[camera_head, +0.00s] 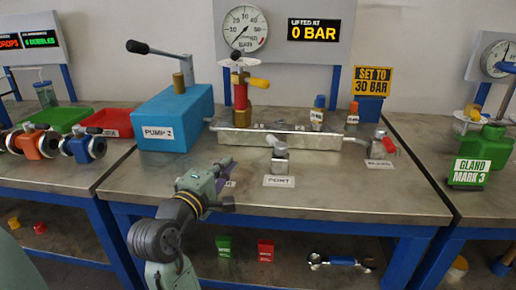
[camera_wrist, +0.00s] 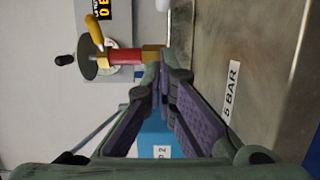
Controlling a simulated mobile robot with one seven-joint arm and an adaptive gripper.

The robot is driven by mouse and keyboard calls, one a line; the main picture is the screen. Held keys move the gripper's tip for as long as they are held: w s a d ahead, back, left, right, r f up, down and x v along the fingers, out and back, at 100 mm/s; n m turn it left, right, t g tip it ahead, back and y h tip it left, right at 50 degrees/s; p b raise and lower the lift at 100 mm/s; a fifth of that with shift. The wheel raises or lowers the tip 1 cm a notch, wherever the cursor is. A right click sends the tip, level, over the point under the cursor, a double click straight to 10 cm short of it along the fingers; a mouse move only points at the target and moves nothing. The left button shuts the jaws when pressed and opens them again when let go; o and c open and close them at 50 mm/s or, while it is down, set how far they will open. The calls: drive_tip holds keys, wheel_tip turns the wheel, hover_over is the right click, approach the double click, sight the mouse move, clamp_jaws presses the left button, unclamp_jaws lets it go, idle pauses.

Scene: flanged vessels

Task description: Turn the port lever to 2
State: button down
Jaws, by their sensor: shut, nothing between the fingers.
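The port lever (camera_head: 275,142) is a small light-grey handle on a grey block (camera_head: 280,163) on the middle bench, behind the PORT label (camera_head: 279,181). The handle points up and to the left; I cannot read any position numbers. My gripper (camera_head: 223,164) is left of the block and apart from it, over the bench. In the wrist view my gripper (camera_wrist: 163,78) has its purple-padded fingers meeting at the tips, with nothing between them. The port lever cannot be made out in the wrist view.
Behind stands a blue pump box (camera_head: 172,118) marked PUMP 2. A metal manifold (camera_head: 290,137) carries a red and brass valve (camera_head: 241,95). A red-handled valve (camera_head: 386,145) stands at the right. The front right bench top is clear.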

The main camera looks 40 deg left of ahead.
sight(274, 142)
drive_tip(key=p+x, duration=0.2)
drive_tip(key=x, duration=0.7)
drive_tip(key=shift+w+a, duration=0.1)
drive_tip(key=shift+w, duration=0.2)
drive_tip(key=shift+w+d+p, duration=0.35)
drive_tip(key=shift+w+d, duration=0.1)
drive_tip(key=shift+w, duration=0.4)
drive_tip(key=shift+w+d+p, duration=0.35)
drive_tip(key=shift+w+d, duration=0.15)
drive_tip(key=shift+w, duration=0.4)
drive_tip(key=shift+w+a+m+h, duration=0.1)
drive_tip(key=shift+a+m+h, duration=0.05)
drive_tip(key=shift+m+h, duration=0.15)
